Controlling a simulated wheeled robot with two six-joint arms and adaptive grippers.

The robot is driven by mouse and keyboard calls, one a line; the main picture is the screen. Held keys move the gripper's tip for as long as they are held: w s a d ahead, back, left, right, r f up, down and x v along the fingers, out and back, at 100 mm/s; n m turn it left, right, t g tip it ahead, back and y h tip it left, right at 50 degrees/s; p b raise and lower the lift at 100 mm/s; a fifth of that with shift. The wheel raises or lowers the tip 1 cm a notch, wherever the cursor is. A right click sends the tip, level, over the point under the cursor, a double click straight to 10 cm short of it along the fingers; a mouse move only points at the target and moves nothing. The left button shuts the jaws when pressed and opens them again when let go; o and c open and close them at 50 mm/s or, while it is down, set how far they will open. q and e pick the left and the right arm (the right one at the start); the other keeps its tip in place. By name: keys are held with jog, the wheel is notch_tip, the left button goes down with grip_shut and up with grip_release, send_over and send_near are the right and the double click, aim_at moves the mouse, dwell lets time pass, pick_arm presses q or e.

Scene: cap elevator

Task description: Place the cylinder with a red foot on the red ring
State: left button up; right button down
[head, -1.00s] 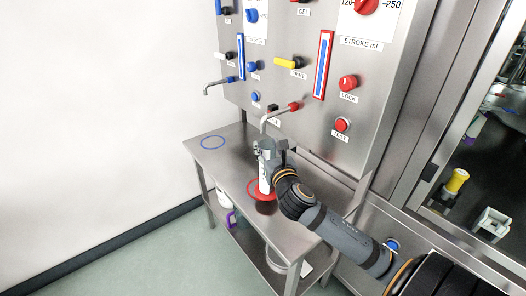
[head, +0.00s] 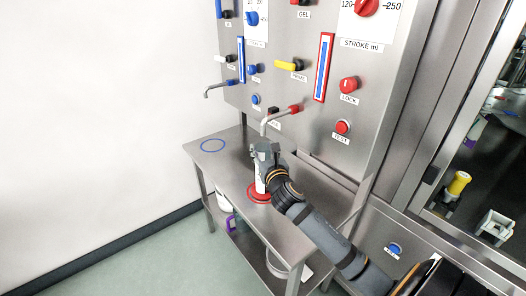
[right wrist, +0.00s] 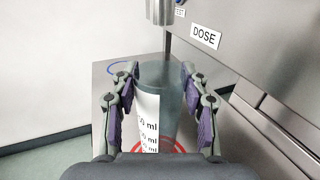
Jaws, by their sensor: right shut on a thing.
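A clear cylinder (head: 260,184) with a white scale strip stands upright over the red ring (head: 250,197) on the steel bench. Red shows around its lower end; I cannot tell foot from ring clearly, nor whether the foot touches the bench. My right gripper (head: 264,158) is shut on the cylinder's upper part. In the right wrist view the fingers (right wrist: 158,100) lie on both sides of the cylinder (right wrist: 170,110), and part of the red ring shows behind its lower part. My left gripper is not in view.
A metal spout (head: 275,115) comes down from the panel just above the gripper. A blue ring (head: 213,145) lies on the free left part of the bench (head: 228,165). A purple-and-white container (head: 231,222) stands on the lower shelf. A wall is at left.

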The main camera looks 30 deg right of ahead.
jog(key=shift+f, duration=0.1)
jog(key=c, duration=0.7)
grip_release()
jog(key=v, duration=1.2)
